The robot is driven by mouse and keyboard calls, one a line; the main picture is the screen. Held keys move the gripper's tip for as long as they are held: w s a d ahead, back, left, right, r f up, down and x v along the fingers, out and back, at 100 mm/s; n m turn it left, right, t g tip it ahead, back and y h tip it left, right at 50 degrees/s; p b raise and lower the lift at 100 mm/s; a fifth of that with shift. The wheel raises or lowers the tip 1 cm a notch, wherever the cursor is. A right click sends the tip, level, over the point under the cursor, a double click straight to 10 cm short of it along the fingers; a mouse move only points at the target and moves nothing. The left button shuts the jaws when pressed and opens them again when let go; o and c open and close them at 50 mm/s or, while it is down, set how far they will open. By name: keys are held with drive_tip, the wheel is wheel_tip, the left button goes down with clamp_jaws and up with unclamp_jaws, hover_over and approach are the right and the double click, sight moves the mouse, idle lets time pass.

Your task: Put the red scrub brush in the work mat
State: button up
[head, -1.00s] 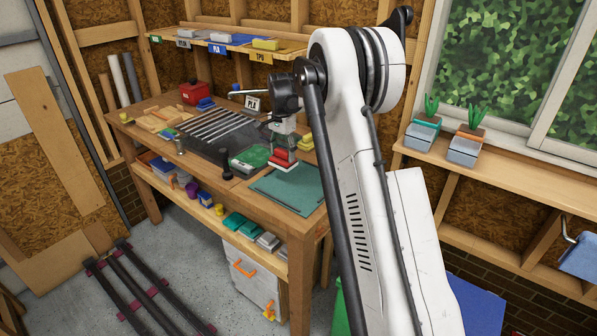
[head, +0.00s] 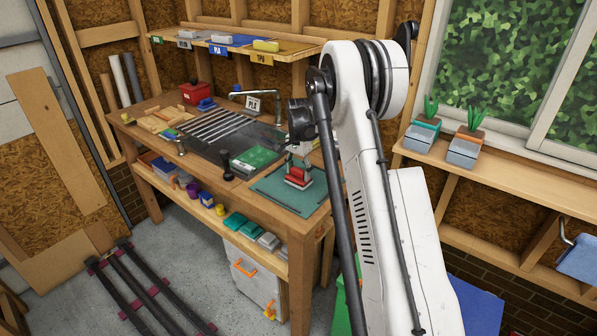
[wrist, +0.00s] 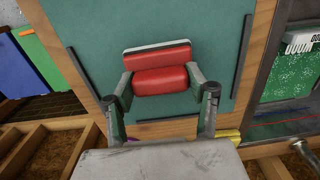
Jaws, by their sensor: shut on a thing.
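The red scrub brush (head: 298,178) is held between the fingers of my gripper (head: 298,168). In the wrist view the brush (wrist: 160,82) shows two red blocks with a pale strip along the far edge, and the gripper fingers (wrist: 160,78) close on its left and right ends. The teal work mat (head: 272,197) lies at the right front end of the workbench. The brush is over the mat, which spreads behind it in the wrist view (wrist: 150,25). I cannot tell whether the brush touches the mat.
A dark tray with several metal rods (head: 222,128) lies left of the mat, with a green packet (head: 257,158) and a black upright tool (head: 227,166) nearer. Dark strips (wrist: 232,75) edge the mat. Bare mat surrounds the brush.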

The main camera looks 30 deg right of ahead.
drive_tip(key=shift+f, duration=0.1)
drive_tip(key=shift+f, duration=0.15)
drive_tip(key=o, duration=1.1)
drive_tip(key=shift+r, duration=0.25)
